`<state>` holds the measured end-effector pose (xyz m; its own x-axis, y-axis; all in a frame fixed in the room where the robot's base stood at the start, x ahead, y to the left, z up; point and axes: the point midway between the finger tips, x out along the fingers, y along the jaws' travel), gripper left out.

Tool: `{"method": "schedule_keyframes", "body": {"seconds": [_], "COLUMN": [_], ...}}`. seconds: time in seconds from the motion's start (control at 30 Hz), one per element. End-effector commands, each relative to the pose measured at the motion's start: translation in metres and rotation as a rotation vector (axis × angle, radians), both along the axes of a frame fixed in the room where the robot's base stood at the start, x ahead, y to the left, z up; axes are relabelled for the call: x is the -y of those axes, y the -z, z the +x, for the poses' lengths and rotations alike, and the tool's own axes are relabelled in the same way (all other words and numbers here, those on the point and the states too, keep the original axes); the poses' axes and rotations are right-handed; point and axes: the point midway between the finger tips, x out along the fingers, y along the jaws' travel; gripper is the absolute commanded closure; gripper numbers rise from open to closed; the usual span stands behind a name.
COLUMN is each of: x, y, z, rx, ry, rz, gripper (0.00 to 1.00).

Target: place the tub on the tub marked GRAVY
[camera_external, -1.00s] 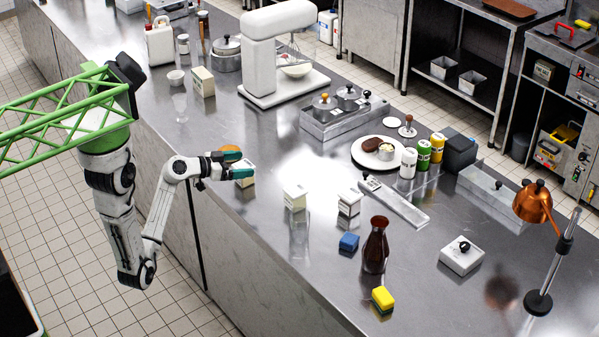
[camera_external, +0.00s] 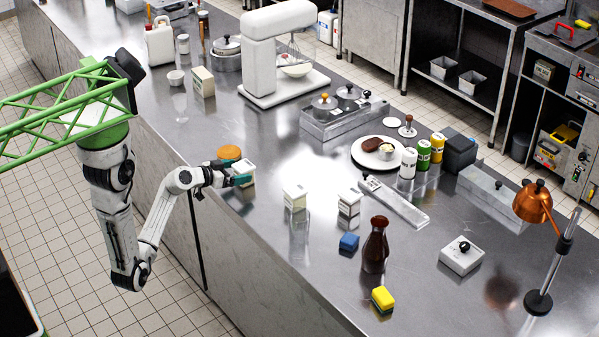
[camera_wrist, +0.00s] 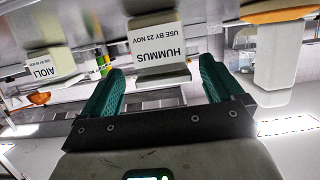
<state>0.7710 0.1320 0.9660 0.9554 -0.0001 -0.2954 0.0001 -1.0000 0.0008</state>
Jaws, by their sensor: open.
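A white tub (camera_external: 246,168) stands near the counter's left edge. In the wrist view, where labels appear upside down, the tub ahead reads HUMMUS (camera_wrist: 160,47). My gripper (camera_external: 234,179) is open, level with the counter top, its teal fingers pointing at this tub. In the wrist view the tub shows in the gap between the fingertips (camera_wrist: 163,72); I cannot tell how far it sits between them. A tub marked AIOLI (camera_wrist: 49,65) is at the left there. Two more tubs stand to the right, one cream (camera_external: 295,197) and one white (camera_external: 349,204). No GRAVY label is readable.
A round orange-topped item (camera_external: 229,153) is close behind the near tub. Another tub (camera_external: 203,81) is far back. The counter between the near tub and the mixer (camera_external: 275,45) is clear.

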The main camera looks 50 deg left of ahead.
Motion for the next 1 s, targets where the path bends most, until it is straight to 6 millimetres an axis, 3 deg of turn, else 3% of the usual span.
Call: {"method": "schedule_keyframes", "body": {"seconds": [0.23,0.53,1.0], "x": [-0.003,-0.002,-0.002], "y": [0.010,0.012,0.012], "z": [0.030,0.034,0.034], "rx": [0.001,0.000,0.000], "ry": [0.000,0.000,0.000], "rz": [0.000,0.001,0.001], "gripper": [0.06,0.06,0.50]}}
